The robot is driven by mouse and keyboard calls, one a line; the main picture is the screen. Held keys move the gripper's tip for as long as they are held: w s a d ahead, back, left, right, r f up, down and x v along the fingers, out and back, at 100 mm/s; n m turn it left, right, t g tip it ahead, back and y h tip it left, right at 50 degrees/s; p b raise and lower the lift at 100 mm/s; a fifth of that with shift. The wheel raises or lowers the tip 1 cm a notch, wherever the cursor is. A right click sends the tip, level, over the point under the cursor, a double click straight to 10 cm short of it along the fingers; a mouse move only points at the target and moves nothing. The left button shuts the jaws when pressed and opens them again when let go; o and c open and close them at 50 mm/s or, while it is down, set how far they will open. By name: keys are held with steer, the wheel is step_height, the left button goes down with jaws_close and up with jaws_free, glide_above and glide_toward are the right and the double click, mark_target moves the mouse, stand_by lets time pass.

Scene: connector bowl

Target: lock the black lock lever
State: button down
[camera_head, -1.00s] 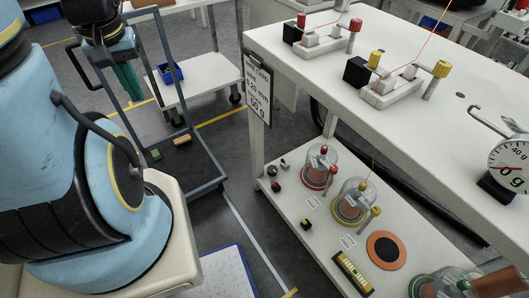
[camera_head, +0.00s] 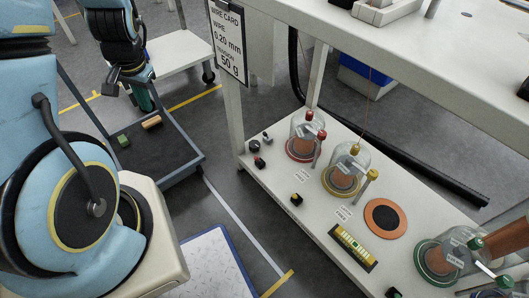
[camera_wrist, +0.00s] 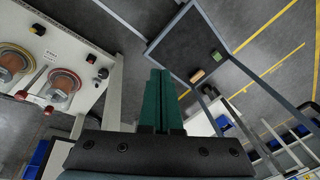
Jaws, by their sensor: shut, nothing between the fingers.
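My gripper (camera_head: 146,97) hangs at the left, over the dark trolley and apart from the white bench. Its green fingers (camera_wrist: 160,101) are together and hold nothing in the wrist view. I cannot pick out a black lock lever for certain. On the lower shelf (camera_head: 322,236) stand clear-domed spool units with coloured levers: a red one (camera_head: 303,142), a yellow one (camera_head: 344,174) and a green one (camera_head: 445,255). A dark part (camera_head: 500,292) with a pale bar beside it is cut off at the bottom right. The red and yellow units also show at the left of the wrist view.
Small knobs, a yellow level (camera_head: 353,248) and an orange disc (camera_head: 385,218) lie on the shelf. The bench top (camera_head: 440,45) overhangs it. The trolley (camera_head: 160,150) carries a green and a tan block. Floor is clear between trolley and shelf.

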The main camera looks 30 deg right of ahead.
steer(key=w+d+f+m+t+b, duration=0.1)
steer(key=d+f+m+b, duration=0.2)
steer(key=f, duration=0.4)
steer(key=w+d+f+m+t+b, duration=0.1)
steer(key=w+f+m+b, duration=0.1)
steer(key=f+b, duration=0.4)
steer(key=w+d+f+m+t+b, duration=0.1)
steer(key=d+f+m+b, duration=0.15)
steer(key=f, duration=0.55)
steer(key=m+t+h+b, duration=0.4)
steer(key=m+h+b, duration=0.4)
steer(key=m+b, duration=1.45)
glide_toward(266, 136)
steer(key=v, duration=0.2)
steer(key=p+v, duration=0.1)
steer(key=v, duration=0.1)
steer(key=shift+s+f, duration=0.1)
steer(key=shift+f, duration=0.15)
steer(key=b+x, duration=0.5)
steer(key=x, duration=0.5)
steer(key=shift+a, duration=0.1)
steer(key=shift+r, duration=0.1)
steer(key=shift+r, duration=0.1)
